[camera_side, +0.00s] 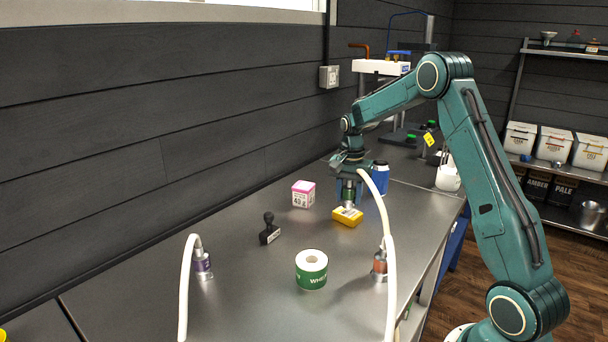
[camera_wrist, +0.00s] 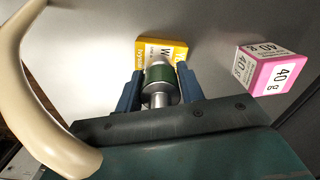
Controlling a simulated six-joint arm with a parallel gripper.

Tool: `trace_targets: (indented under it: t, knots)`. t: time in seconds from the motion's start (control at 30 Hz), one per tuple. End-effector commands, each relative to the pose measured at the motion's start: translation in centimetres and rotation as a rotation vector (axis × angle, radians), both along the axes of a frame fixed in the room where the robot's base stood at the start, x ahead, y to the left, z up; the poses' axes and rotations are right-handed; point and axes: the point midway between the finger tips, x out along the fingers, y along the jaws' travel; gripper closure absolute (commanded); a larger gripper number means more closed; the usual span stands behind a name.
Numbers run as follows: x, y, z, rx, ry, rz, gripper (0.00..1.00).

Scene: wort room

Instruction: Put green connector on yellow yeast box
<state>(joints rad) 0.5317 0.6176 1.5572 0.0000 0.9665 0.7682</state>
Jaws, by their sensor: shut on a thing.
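My gripper (camera_wrist: 162,92) is shut on the green connector (camera_wrist: 160,75), a metal fitting with a green band, held between two blue fingers. In the side view the connector (camera_side: 348,193) hangs upright, with a white hose running from it. The yellow yeast box (camera_side: 347,217) lies flat on the steel table, directly below or just behind the connector. In the wrist view the box (camera_wrist: 151,49) shows beyond the connector, which partly hides it. I cannot tell whether the connector touches the box.
A pink-and-white box (camera_side: 303,194) stands left of the yellow box. A black stamp (camera_side: 269,229), a green-and-white label roll (camera_side: 311,269), a purple connector (camera_side: 202,264) and an orange connector (camera_side: 380,265) stand nearer. A blue-and-white container (camera_side: 380,177) is behind my gripper.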

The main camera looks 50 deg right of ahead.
Motion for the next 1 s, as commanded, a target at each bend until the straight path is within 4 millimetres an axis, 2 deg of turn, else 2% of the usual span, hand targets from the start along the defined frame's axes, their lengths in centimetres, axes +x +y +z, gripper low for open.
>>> trace_targets:
  t: [0.17, 0.63, 0.67, 0.73, 0.77, 1.0]
  knots:
    - [0.0, 0.0, -1.6, 0.0, 0.0, 0.0, 0.89]
    - [0.0, 0.0, -2.1, 0.0, 0.0, 0.0, 0.89]
    - [0.0, 0.0, -2.1, 0.0, 0.0, 0.0, 0.56]
    - [0.0, 0.0, -2.0, 0.0, 0.0, 0.0, 0.43]
    - [0.0, 0.0, -2.0, 0.0, 0.0, 0.0, 0.4]
    - [0.0, 0.0, -2.0, 0.0, 0.0, 0.0, 0.4]
